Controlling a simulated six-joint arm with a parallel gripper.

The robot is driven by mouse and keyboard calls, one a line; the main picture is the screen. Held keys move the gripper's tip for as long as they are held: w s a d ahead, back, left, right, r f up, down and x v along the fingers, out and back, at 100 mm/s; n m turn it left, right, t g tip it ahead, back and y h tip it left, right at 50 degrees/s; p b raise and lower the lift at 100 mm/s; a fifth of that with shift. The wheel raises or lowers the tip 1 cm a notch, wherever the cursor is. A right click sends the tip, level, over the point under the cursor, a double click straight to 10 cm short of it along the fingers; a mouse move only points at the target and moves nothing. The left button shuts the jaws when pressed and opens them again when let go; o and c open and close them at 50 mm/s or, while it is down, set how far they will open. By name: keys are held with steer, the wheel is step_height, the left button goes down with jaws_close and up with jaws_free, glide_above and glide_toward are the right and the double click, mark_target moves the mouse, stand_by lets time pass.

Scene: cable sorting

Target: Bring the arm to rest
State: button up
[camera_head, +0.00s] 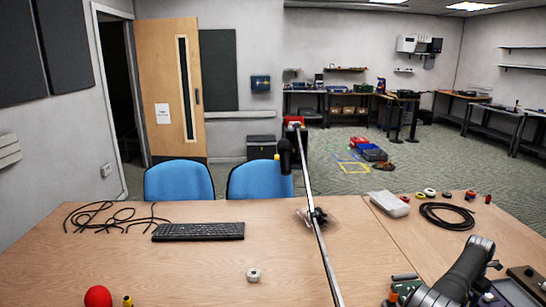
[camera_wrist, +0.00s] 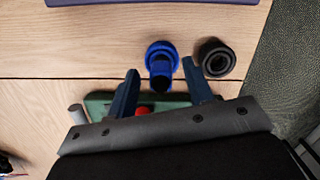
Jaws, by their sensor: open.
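My gripper (camera_wrist: 160,66) is open and empty in the wrist view, its two dark blue fingers apart. Beyond and below the fingertips, a blue roll (camera_wrist: 160,50) and a black ring-shaped roll (camera_wrist: 215,58) lie on the wooden table. A green board (camera_wrist: 100,104) with a red part shows partly behind the left finger. In the head view my grey arm (camera_head: 455,275) is bent over the lower right of the table. I cannot make out the fingertips there.
A tangle of black cables (camera_head: 110,216) and a keyboard (camera_head: 198,231) lie on the left table. A coiled black cable (camera_head: 447,215) and a white box (camera_head: 389,204) lie at the right. A white roll (camera_head: 253,275) and red ball (camera_head: 98,297) are near the front.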

step_height(320, 180, down, 2)
steer(key=shift+f, duration=0.1)
steer(key=r, duration=0.4)
steer(key=a+r, duration=0.1)
steer(key=r, duration=0.6)
steer(key=shift+s+a+r, duration=0.15)
steer(key=shift+s+r, duration=0.05)
steer(key=shift+r, duration=0.1)
steer(key=shift+f, duration=0.25)
steer(key=f, duration=0.7)
steer(key=d+f, duration=0.1)
steer(key=f, duration=0.3)
steer(key=shift+w+d, duration=0.1)
steer(key=shift+w, duration=0.05)
step_height(320, 180, up, 4)
steer(key=shift+d+r, duration=0.1)
steer(key=shift+r, duration=0.15)
steer(key=s+r, duration=0.7)
steer(key=s, duration=0.5)
steer(key=s+a+f+m, duration=0.1)
steer(key=a+m, duration=0.6)
steer(key=a, duration=0.7)
steer(key=s+a+f+m+g, duration=0.1)
steer(key=s+a+m, duration=0.3)
steer(key=a+m, duration=0.4)
steer(key=a+f, duration=0.1)
steer(key=a, duration=0.6)
steer(key=shift+a+y, duration=0.15)
steer(key=shift+y, duration=0.25)
